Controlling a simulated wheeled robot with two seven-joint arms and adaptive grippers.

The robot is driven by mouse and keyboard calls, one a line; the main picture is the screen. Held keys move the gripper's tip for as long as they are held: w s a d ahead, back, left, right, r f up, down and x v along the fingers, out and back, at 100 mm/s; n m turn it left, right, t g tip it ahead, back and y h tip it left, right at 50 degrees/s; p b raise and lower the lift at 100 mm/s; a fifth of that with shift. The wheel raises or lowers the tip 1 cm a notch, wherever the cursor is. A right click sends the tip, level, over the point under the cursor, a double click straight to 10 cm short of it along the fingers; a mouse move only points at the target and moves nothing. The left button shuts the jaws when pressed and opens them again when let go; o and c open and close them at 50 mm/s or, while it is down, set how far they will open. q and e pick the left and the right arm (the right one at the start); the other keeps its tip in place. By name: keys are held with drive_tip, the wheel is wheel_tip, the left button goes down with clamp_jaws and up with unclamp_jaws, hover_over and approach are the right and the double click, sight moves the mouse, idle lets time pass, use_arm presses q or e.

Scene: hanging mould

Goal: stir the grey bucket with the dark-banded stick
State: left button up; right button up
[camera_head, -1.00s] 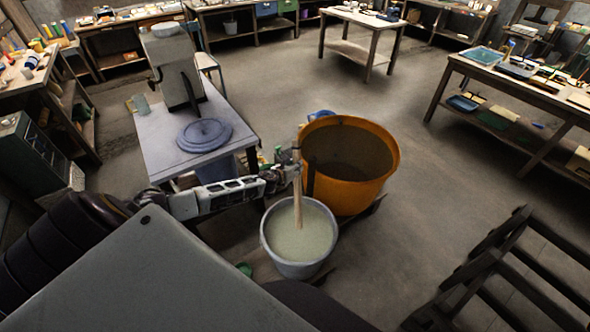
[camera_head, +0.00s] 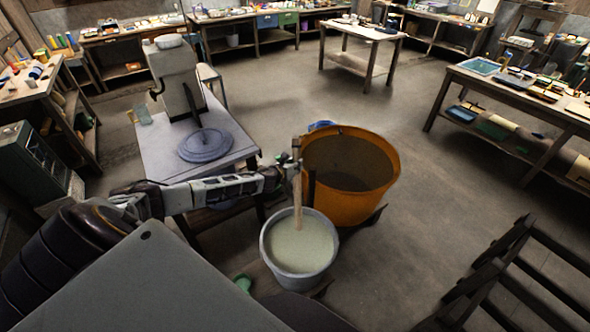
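The grey bucket (camera_head: 267,268) stands low in the middle of the head view, filled with pale, cloudy liquid. A light wooden stick (camera_head: 298,208) stands nearly upright in it, its lower end hidden in the liquid near the back of the bucket. My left gripper (camera_head: 295,166) is at the upper part of the stick, above the bucket's back rim, and is shut on it. The dark band cannot be made out clearly at this size. My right gripper is not in view.
A large orange tub (camera_head: 378,200) stands right behind the bucket. A table (camera_head: 165,165) with a blue-grey round lid (camera_head: 205,145) and a scale-like machine (camera_head: 180,80) is behind my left arm. A dark wooden rack (camera_head: 500,275) is at lower right. Open floor lies right of the tub.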

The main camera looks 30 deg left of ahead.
sight(296, 157)
use_arm(q)
drive_tip(key=shift+w+a+r, duration=0.2)
drive_tip(key=shift+w+r, duration=0.1)
drive_tip(key=shift+r, duration=0.3)
drive_tip(key=shift+w+a+r, duration=0.2)
drive_tip(key=shift+w+r, duration=0.05)
drive_tip(key=shift+r, duration=0.35)
drive_tip(key=shift+r, duration=2.55)
